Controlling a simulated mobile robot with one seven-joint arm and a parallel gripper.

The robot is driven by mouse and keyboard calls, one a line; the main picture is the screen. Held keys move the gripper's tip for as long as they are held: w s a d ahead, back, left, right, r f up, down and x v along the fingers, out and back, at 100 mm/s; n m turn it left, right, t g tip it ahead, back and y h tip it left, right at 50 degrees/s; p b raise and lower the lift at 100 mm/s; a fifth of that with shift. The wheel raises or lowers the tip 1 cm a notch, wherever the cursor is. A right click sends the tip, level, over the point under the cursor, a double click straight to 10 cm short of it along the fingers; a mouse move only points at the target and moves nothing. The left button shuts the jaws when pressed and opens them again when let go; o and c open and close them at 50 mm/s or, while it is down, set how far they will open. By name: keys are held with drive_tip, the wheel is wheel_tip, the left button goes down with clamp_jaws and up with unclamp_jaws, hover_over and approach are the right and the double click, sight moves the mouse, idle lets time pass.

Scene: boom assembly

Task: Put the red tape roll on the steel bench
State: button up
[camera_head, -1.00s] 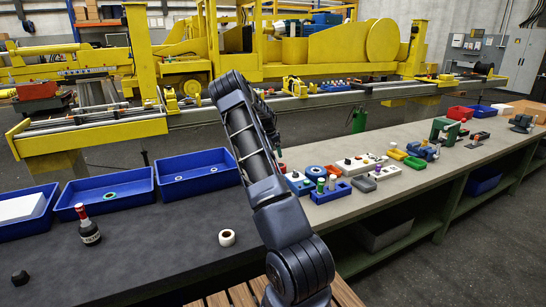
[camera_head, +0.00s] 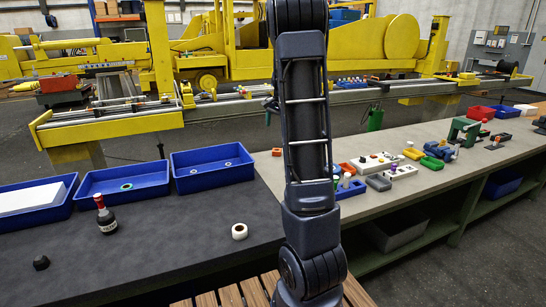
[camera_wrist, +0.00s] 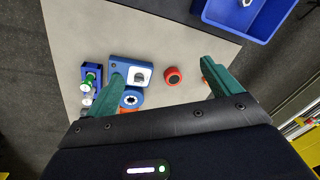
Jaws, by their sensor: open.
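A small red roll (camera_wrist: 171,75) with a dark centre lies on the pale grey bench top (camera_wrist: 175,40) in the wrist view. It shows between the two green fingers of my gripper (camera_wrist: 162,64), which are spread apart with nothing held. How far the fingertips are above it I cannot tell. The pale bench (camera_head: 415,205) runs from the middle to the right there. Whether it is the steel bench I cannot tell for sure.
A blue bin (camera_wrist: 265,18) stands right of the bench corner.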

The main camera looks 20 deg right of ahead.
drive_tip(key=s+a+r+n+t, duration=0.1)
drive_tip(key=s+a+r+n, duration=0.25)
drive_tip(key=s+a, duration=0.4)
drive_tip(key=s+a+r+n, duration=0.3)
drive_tip(key=s+a+r, duration=0.1)
drive_tip(key=s, duration=0.7)
drive_tip(key=s+a+f+n, duration=0.1)
drive_tip(key=s+a+n, duration=0.1)
drive_tip(key=s, duration=0.7)
drive_tip(key=s+a+f+n+t, duration=0.1)
drive_tip(key=s+a+n, duration=0.2)
drive_tip(key=s, duration=0.6)
drive_tip(key=shift+s+a+t, duration=0.25)
drive_tip(key=shift+a+t, duration=0.05)
drive_tip(key=shift+a, duration=0.55)
